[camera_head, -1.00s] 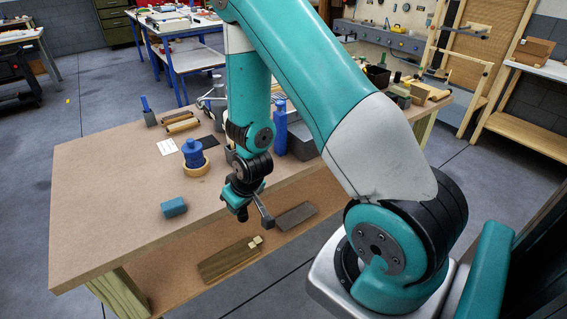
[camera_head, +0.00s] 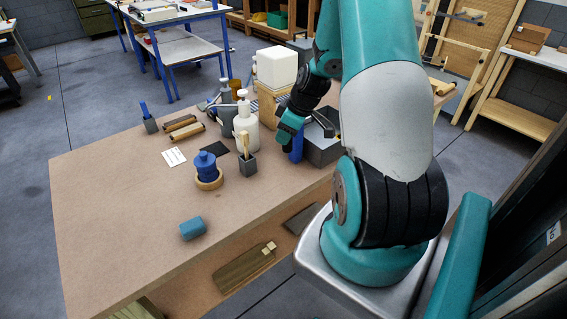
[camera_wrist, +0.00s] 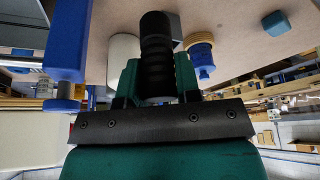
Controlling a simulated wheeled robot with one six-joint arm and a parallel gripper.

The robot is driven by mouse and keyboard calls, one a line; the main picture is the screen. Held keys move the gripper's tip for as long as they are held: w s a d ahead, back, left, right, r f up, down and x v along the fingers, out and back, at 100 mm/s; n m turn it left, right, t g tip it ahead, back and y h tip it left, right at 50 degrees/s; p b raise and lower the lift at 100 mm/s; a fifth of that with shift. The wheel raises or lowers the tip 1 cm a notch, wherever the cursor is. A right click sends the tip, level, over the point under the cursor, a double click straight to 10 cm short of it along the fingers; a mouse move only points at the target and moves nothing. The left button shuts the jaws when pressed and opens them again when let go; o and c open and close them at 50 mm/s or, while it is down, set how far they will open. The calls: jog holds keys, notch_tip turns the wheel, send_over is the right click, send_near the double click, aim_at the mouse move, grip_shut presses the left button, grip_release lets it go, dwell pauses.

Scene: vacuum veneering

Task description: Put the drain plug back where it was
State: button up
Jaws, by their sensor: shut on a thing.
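My gripper (camera_head: 288,132) hangs over the right part of the workbench (camera_head: 120,210), close to a blue cylinder (camera_head: 296,152). In the wrist view my gripper (camera_wrist: 157,75) is shut on a black ribbed cylindrical piece (camera_wrist: 157,48), by its look the drain plug. A pale, shiny rim shows at the piece's near end. The piece cannot be made out in the head view. The blue cylinder also shows large at the left of the wrist view (camera_wrist: 66,42), apart from my fingers. I cannot tell which opening the plug belongs to.
White pump bottle (camera_head: 246,130), grey cup with sticks (camera_head: 248,165) and blue jar in a tan ring (camera_head: 206,165) stand left of my gripper. A dark grey box (camera_head: 322,150) and white block (camera_head: 277,68) are close by. A teal block (camera_head: 193,228) lies nearer; the bench's left is clear.

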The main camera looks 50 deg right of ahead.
notch_tip(320, 180, down, 12)
jog(key=shift+r+p, duration=0.15)
jog(key=shift+p, duration=1.1)
jog(key=o, duration=0.9)
